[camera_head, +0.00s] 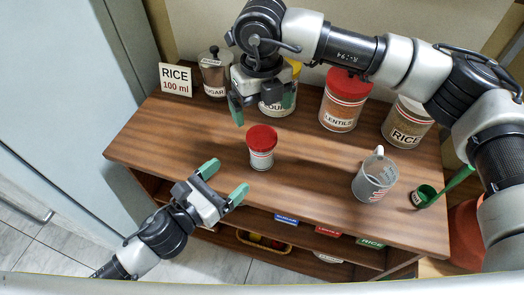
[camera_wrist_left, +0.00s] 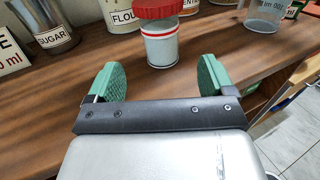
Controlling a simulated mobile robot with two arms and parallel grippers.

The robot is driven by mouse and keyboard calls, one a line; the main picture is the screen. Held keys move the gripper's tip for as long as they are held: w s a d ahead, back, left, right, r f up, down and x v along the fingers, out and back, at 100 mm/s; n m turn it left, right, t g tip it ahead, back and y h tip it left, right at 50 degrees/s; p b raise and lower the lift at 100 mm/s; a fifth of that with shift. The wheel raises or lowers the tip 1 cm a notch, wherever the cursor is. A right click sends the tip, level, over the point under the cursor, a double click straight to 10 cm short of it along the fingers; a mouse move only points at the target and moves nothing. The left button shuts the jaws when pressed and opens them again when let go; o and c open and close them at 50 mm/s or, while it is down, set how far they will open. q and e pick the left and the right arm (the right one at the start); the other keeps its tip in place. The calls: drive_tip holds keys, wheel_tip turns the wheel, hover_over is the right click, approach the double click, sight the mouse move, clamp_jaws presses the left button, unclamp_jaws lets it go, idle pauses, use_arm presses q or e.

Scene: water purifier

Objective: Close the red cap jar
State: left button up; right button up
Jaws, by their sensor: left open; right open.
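A small clear jar (camera_head: 262,160) with a white and red band stands upright on the wooden table. Its red cap (camera_head: 262,138) sits on top; I cannot tell how tightly it is seated. The left wrist view also shows the jar (camera_wrist_left: 161,48) and the cap (camera_wrist_left: 158,9), just beyond my fingers. My left gripper (camera_head: 222,183) is open and empty at the table's front edge, its green fingers pointing toward the jar. My right gripper (camera_head: 262,103) is open above and behind the jar, in front of the flour canister, apart from the cap.
Sugar (camera_head: 214,75), flour (camera_head: 278,106), lentils (camera_head: 342,105) and rice (camera_head: 407,125) canisters stand along the back. A rice sign (camera_head: 175,80) stands at back left. The table's left part is clear.

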sight(253, 155)
use_arm(q)
drive_tip(key=x, duration=1)
drive_tip(key=shift+w+d, duration=0.2)
drive_tip(key=shift+w, duration=0.05)
